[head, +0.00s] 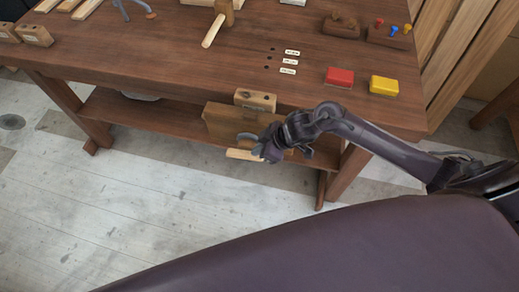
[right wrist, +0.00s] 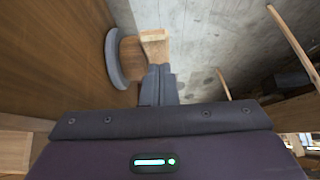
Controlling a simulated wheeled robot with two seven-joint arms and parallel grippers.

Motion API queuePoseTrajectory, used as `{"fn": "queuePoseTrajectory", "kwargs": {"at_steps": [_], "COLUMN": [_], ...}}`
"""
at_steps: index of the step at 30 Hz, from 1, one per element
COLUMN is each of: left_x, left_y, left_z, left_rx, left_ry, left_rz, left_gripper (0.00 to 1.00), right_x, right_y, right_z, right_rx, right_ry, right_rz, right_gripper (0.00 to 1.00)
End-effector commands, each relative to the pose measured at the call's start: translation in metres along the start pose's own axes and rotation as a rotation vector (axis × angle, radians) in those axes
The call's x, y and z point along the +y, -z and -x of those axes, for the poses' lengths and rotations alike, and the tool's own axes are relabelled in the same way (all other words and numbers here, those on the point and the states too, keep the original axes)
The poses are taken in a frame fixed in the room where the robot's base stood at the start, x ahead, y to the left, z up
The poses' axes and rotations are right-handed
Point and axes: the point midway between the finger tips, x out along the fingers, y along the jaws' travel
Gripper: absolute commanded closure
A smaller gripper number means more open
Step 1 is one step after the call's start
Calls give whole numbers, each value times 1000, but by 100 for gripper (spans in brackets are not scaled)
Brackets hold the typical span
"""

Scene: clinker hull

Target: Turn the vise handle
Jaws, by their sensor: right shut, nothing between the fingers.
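The vise is on the front of the workbench, with a wooden jaw panel (head: 224,122) facing me. Its round grey hub (head: 246,137) is partly hidden by my right gripper. The light wooden vise handle (head: 240,154) lies low across the hub, its left end showing. My right gripper (head: 268,152) is in front of the vise, close to the handle. In the right wrist view its shut, empty fingers (right wrist: 159,84) point at the handle's end (right wrist: 155,40), with the hub (right wrist: 115,58) to their left. I cannot tell whether they touch the handle. My left gripper is not in view.
The workbench top (head: 150,45) carries a mallet (head: 216,24), a red box (head: 339,77), a yellow box (head: 384,85) and white labels. A lower shelf (head: 130,110) runs behind the vise. The floor (head: 120,200) before the bench is clear on the left.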

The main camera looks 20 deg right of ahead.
Motion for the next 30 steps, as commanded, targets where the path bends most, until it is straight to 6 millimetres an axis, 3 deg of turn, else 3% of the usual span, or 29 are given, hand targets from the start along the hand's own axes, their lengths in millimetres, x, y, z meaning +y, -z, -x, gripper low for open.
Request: {"fn": "queuePoseTrajectory", "kwargs": {"at_steps": [30], "left_x": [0], "left_y": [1], "left_z": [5], "left_rx": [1], "left_ry": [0], "left_rz": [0], "left_gripper": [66], "right_x": [-2], "right_y": [-30], "right_z": [-21], "right_rx": [-10], "right_ry": [4], "right_rz": [-2], "right_gripper": [100]}}
